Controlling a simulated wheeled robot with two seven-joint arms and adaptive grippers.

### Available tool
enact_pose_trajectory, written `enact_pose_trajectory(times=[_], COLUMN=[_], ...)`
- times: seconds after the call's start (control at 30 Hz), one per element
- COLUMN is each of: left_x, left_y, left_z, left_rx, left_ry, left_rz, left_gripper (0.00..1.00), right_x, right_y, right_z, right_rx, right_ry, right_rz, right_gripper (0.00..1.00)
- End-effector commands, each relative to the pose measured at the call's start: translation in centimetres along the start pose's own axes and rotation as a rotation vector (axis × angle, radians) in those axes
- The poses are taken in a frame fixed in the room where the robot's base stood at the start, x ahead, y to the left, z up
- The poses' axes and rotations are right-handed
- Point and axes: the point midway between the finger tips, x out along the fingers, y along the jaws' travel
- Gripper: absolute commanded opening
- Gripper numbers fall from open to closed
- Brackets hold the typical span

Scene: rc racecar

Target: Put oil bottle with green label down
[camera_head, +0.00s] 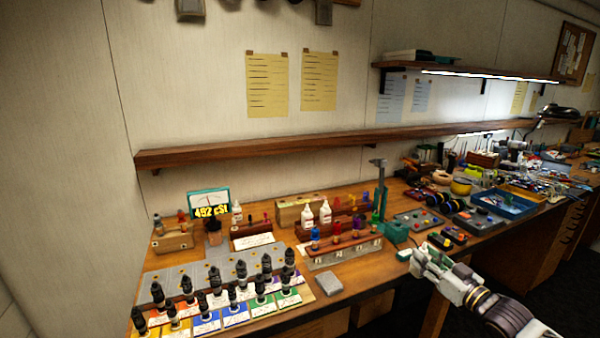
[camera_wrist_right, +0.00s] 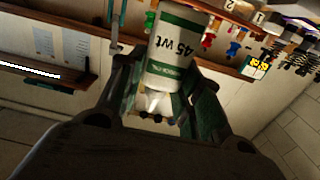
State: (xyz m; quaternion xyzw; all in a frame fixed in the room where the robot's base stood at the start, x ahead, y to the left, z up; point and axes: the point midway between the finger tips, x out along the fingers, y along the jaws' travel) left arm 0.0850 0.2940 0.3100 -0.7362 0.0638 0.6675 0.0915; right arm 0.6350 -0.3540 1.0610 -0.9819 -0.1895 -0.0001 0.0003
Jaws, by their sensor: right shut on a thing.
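The oil bottle (camera_wrist_right: 178,48) is white with a green label band and reads "45 wt" in the right wrist view. It appears upside down there, nozzle toward the camera, between the fingers of my right gripper (camera_wrist_right: 165,100). In the head view my right gripper (camera_head: 416,257) is at the front edge of the bench, right of centre, shut on the bottle. The bottle is too small there to make out its label. Other white bottles (camera_head: 307,216) (camera_head: 325,212) stand at the wooden rack (camera_head: 305,233) further back. My left gripper is not in view.
Several black shocks (camera_head: 214,280) stand on coloured cards at the left. A grey block (camera_head: 329,285) lies near the front edge, with bare wood around it.

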Motion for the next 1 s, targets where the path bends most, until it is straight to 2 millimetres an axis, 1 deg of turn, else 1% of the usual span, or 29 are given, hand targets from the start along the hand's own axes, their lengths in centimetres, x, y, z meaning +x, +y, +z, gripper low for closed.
enact_pose_trajectory(times=[0.03, 0.2, 0.4, 0.77, 1.0], left_x=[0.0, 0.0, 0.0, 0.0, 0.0], left_y=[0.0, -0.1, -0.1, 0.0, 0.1], left_z=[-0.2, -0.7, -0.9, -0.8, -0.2], left_rx=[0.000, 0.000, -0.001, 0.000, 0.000], left_ry=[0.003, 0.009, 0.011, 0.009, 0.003], left_rz=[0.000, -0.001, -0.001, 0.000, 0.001], left_gripper=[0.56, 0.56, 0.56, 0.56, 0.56], right_x=[0.0, 0.0, -0.1, -0.4, -0.7], right_y=[-0.5, -1.6, -3.0, -5.3, -6.8], right_z=[0.3, 1.1, 2.1, 4.0, 5.3], right_rx=[0.005, 0.005, 0.004, 0.004, 0.004], right_ry=[0.001, 0.001, 0.001, 0.001, 0.001], right_rz=[0.004, 0.019, 0.037, 0.072, 0.100], right_gripper=[0.11, 0.11, 0.11, 0.11, 0.11])
